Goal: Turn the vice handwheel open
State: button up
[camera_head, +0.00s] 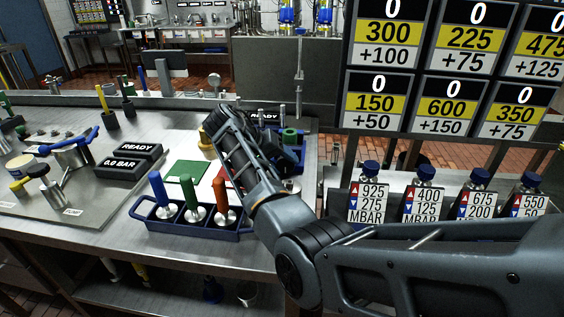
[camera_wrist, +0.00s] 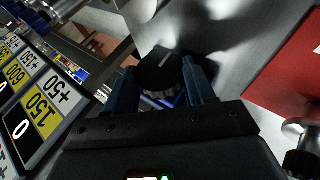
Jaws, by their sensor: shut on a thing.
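In the wrist view, a black round knob with a ridged rim and a pale mark on its face, which I take for the vice handwheel (camera_wrist: 158,70), sits between the two fingers of my gripper (camera_wrist: 162,82). The fingers are shut on it, one on each side. Some blue shows just below the knob, between the fingers. In the head view, a blue body that looks like the vice (camera_head: 293,157) stands at the right end of the bench, partly behind my arm. My arm hides the gripper and the handwheel there.
READY and 0.0 BAR blocks (camera_head: 128,161) are to the left. Tagged bottles (camera_head: 425,190) line the right.

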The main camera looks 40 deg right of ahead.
jog(key=o, duration=1.1)
jog(key=shift+c, duration=0.2)
